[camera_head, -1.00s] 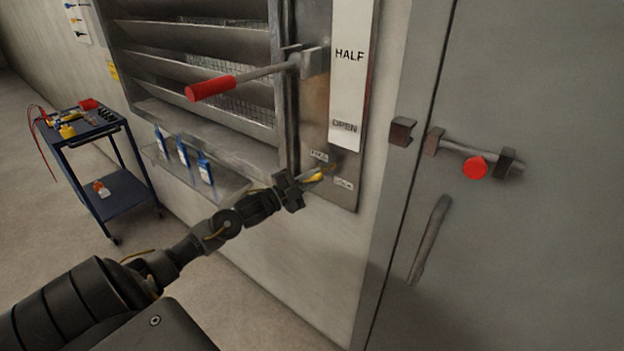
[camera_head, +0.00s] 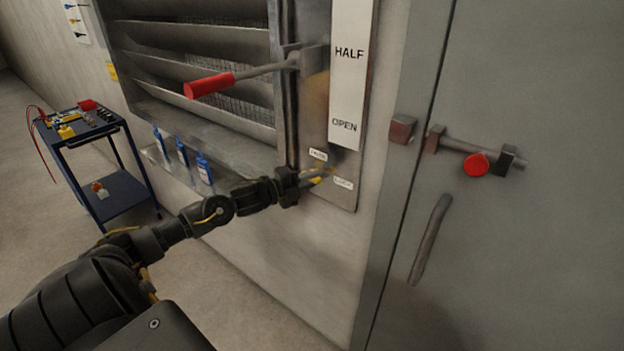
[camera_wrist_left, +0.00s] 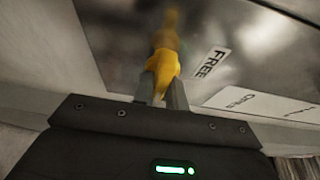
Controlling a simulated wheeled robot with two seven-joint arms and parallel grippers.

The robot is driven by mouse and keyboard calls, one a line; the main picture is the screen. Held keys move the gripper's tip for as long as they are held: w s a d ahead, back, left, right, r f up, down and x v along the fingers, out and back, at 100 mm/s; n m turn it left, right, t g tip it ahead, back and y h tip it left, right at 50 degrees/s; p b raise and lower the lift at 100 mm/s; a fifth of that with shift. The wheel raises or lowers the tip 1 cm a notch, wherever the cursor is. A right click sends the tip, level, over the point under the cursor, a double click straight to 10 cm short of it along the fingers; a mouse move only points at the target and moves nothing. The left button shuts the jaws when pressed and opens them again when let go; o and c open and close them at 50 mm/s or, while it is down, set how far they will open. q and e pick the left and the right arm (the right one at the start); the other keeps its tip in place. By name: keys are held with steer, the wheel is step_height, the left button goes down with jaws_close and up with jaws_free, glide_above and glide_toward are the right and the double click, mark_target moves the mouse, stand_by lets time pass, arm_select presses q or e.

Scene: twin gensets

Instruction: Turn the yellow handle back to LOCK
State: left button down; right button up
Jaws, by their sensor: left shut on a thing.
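The yellow handle (camera_head: 317,180) is low on the metal plate, beside the small FREE (camera_head: 318,154) and LOCK (camera_head: 343,183) labels. My left gripper (camera_head: 312,178) reaches it from the left and hides much of it. In the left wrist view the fingers (camera_wrist_left: 163,90) are shut on the near end of the yellow handle (camera_wrist_left: 166,62). My right gripper is out of view.
Above is a red-gripped lever (camera_head: 209,85) in front of louvres, beside a HALF/OPEN strip (camera_head: 347,90). A ledge (camera_head: 172,176) holds blue bottles. A grey door (camera_head: 540,230) with a red-knobbed bolt (camera_head: 476,165) is right. A blue cart (camera_head: 112,165) stands left.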

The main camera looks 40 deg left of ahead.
arm_select(q)
steer(key=shift+f, duration=0.1)
steer(key=c, duration=1.4)
jaws_free()
steer(key=shift+c, duration=0.2)
steer(key=shift+s, duration=0.1)
steer(key=shift+s+a, duration=0.15)
steer(key=shift+s, duration=0.1)
steer(key=b+v, duration=0.1)
steer(key=v, duration=0.9)
